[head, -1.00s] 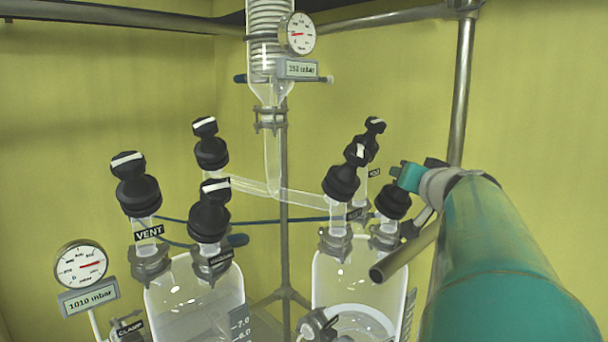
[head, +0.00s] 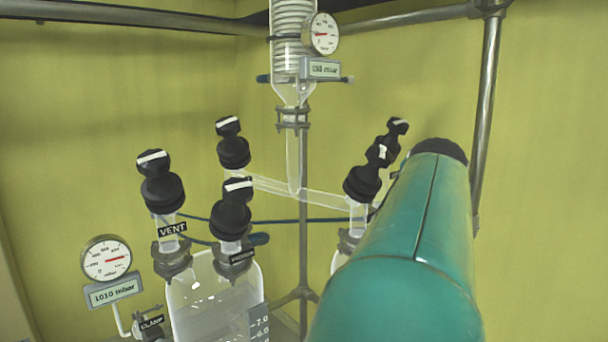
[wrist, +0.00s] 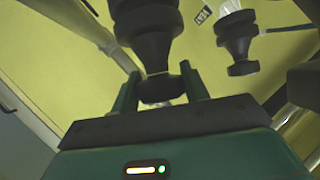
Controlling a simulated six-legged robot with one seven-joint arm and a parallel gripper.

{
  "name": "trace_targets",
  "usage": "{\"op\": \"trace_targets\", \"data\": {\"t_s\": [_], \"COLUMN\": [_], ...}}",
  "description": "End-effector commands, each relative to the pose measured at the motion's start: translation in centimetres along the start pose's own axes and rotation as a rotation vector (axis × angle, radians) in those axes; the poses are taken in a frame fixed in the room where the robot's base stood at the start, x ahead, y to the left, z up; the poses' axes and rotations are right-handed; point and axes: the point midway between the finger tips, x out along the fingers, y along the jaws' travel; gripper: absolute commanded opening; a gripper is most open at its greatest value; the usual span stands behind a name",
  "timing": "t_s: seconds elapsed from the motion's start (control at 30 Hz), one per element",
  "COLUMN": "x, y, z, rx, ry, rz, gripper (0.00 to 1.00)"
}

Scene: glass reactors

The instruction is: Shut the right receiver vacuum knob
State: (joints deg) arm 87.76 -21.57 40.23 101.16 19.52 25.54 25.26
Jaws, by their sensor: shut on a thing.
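In the wrist view, my gripper (wrist: 160,78) has its two fingers on either side of a black knob (wrist: 160,90) and is shut on it. The knob sits at the end of a thick black valve body. In the head view my teal arm covers most of the right receiver (head: 344,262), so the gripper and the held knob are hidden there. A black valve knob with a white bar (head: 380,154) on the right receiver's left neck shows beside the arm. I cannot read any label on the held knob.
Another black knob (wrist: 242,68) stands just right of the held one in the wrist view. The left receiver (head: 205,290) carries a VENT knob (head: 154,163) and another black knob (head: 236,192). A gauge (head: 107,258) is at left; a metal post (head: 487,110) rises at right.

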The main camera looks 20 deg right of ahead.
Motion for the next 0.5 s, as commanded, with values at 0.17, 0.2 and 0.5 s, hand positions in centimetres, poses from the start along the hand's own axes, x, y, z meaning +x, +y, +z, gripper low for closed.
{"op": "trace_targets", "data": {"t_s": [0.17, 0.2, 0.5], "x": [0.01, 0.02, 0.05], "y": [0.05, 0.05, 0.05], "z": [-0.07, -0.02, 0.10], "rx": [0.039, 0.046, 0.089], "ry": [0.001, 0.000, -0.003], "rz": [0.072, 0.087, 0.155], "gripper": [0.22, 0.22, 0.22]}}
